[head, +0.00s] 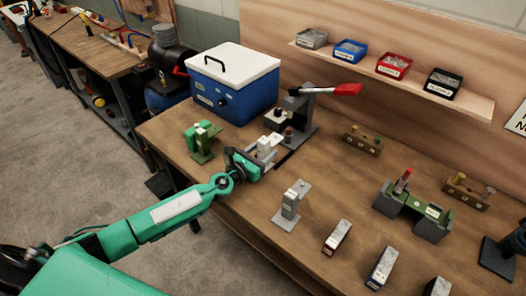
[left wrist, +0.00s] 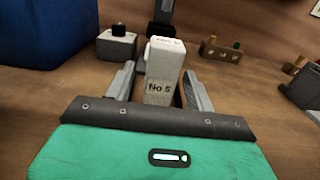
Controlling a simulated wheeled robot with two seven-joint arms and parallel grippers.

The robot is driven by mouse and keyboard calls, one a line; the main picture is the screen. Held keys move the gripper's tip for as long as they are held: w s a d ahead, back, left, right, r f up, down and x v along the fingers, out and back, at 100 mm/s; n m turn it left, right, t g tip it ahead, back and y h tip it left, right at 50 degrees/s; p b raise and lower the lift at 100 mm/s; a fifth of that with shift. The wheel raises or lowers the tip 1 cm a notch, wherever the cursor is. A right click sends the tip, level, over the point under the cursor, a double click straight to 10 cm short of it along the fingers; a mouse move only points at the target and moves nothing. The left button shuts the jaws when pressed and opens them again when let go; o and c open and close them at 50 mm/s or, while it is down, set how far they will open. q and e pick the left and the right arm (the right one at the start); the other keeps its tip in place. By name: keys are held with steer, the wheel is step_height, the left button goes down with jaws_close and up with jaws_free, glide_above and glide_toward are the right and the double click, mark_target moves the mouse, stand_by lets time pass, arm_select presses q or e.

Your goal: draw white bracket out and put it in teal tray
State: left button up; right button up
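A white upright block marked "No 5" (left wrist: 160,88), which I take to be the white bracket, stands in front of my left gripper. In the head view this white block (head: 265,143) is partly hidden by the gripper. My left gripper (head: 267,151) has its grey fingers on either side of the block. In the left wrist view the fingers (left wrist: 162,92) look spread, with narrow gaps to the block. What the block's base sits in is hidden. I cannot make out a teal tray in either view. My right gripper is not in view.
A press with a red handle (head: 345,90) stands just behind the block, beside a blue cooler (head: 235,90). A green fixture (head: 203,142) is to the left and a grey bracket stand (head: 291,204) to the front right. Labelled blocks (head: 337,237) line the front edge.

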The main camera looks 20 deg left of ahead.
arm_select(q)
steer(key=b+v, duration=0.3)
steer(key=v, duration=1)
steer(key=shift+f, duration=0.15)
steer(key=shift+s+a, duration=0.15)
steer(key=shift+s, duration=0.25)
